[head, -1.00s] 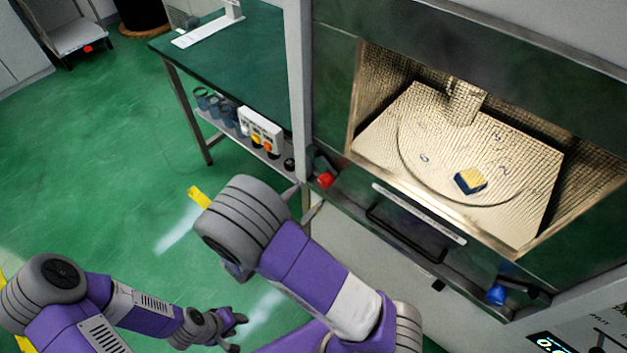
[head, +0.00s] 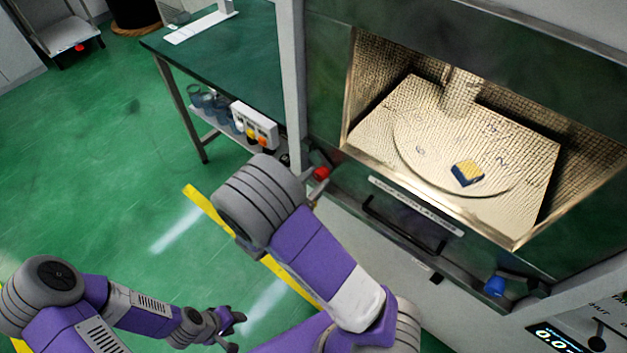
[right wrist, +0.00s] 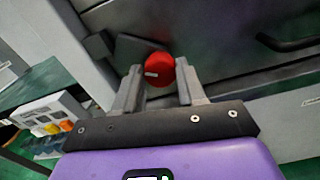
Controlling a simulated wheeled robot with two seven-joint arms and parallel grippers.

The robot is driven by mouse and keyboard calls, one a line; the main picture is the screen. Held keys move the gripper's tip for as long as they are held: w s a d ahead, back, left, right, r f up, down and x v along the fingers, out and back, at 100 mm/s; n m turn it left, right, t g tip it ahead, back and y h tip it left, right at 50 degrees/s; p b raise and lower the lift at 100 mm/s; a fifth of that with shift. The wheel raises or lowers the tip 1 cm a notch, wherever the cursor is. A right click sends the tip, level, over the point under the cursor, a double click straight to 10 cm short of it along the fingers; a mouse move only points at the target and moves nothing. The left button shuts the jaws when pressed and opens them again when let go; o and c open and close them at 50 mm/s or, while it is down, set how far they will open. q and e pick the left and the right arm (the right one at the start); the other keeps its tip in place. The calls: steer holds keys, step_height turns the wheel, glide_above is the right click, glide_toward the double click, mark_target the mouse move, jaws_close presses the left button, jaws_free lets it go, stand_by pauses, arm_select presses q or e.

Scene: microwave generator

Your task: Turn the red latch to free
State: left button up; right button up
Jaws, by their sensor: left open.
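The red latch (head: 320,173) is at the lower left corner of the chamber opening, on the front panel. In the right wrist view its round red knob (right wrist: 160,69) shows between and just beyond the fingertips, with a dark bar reaching left from it. My right gripper (right wrist: 155,67) is open, one finger to each side of the knob; I cannot tell whether either touches it. In the head view my right forearm mostly hides this gripper. My left gripper (head: 236,331) is open and empty, low over the floor, far from the latch. A blue latch (head: 495,286) sits at the panel's lower right.
The lit chamber holds a round plate (head: 418,148) with a yellow-topped blue block (head: 468,172). A dark handle (head: 405,226) crosses the front panel. A green table (head: 245,60) stands left, with a white button box (head: 255,126) on its lower shelf.

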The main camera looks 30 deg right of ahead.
steer(key=shift+c, duration=1.1)
steer(key=shift+r+n+p, duration=0.1)
steer(key=shift+n+p, duration=0.3)
steer(key=shift+p, duration=0.2)
steer(key=n+p, duration=0.9)
steer(key=p, duration=0.2)
steer(key=n+p, duration=0.3)
steer(key=n, duration=0.1)
steer(key=shift+w+n, duration=0.1)
steer(key=shift+n, duration=0.2)
steer(key=shift+f+n+p, duration=0.2)
steer(key=shift+n+p, duration=0.5)
steer(key=shift+n, duration=1.1)
steer(key=o, duration=1.1)
steer(key=shift+a, duration=0.1)
